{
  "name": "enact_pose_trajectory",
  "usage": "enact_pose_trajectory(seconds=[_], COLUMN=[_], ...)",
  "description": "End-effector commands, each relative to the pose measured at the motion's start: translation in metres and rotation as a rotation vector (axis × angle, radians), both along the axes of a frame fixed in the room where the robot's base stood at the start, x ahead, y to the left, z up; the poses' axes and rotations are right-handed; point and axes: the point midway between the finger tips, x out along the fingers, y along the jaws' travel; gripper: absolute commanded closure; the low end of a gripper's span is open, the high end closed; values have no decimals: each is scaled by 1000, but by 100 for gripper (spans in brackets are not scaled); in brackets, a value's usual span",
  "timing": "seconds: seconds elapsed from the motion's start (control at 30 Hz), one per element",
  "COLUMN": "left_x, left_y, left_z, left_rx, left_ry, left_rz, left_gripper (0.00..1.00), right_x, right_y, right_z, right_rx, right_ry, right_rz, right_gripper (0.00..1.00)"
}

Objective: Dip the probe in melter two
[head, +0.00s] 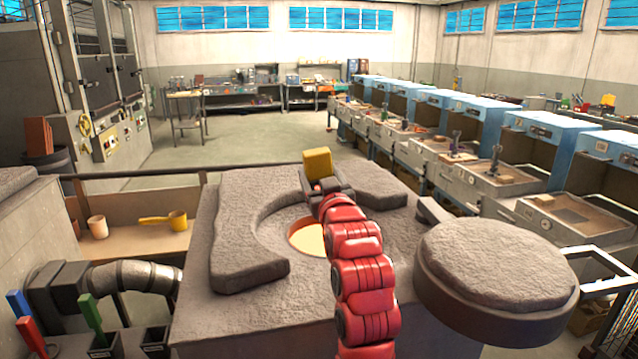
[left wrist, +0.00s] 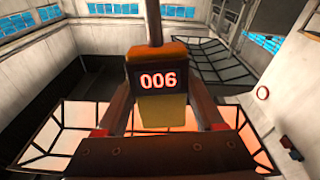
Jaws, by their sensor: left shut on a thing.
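The probe has a yellow-orange body (head: 317,163) that stands up at the far side of the melter top. In the left wrist view its display (left wrist: 158,80) shows red digits that look like 006, and a dark rod (left wrist: 154,22) runs from its orange end. My left gripper (head: 325,186) is shut on the probe body, with a finger on each side of it. The melter (head: 235,320) has a round opening (head: 306,236) with a glowing, pale orange inside, partly hidden behind my red arm. The probe's tip is hidden in the head view. I see no number on the melter.
A thick round lid (head: 495,265) sits at the melter's right side. Raised grey slabs (head: 250,240) partly ring the opening. A yellow ladle (head: 165,221) and a cup (head: 97,227) stand on a shelf at left. Blue-hooded benches (head: 490,130) line the right.

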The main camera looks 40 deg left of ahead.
Motion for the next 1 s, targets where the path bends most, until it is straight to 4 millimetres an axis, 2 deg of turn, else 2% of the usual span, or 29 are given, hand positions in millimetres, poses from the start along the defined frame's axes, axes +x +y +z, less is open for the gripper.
enact_pose_trajectory(seconds=[0.2, 0.7, 1.0], left_x=[0, -1, 0], left_y=[0, 0, 0], left_z=[27, 81, 87], left_rx=[1, 1, 1], left_ry=[-5, -5, -2], left_rz=[-1, 0, 0], left_gripper=[86, 86, 86], right_x=[0, 0, 0], right_y=[0, 0, 0], right_z=[3, 7, 7], right_rx=[0, 0, 0], right_ry=[0, 0, 0], right_rz=[0, 0, 0], right_gripper=[48, 48, 48])
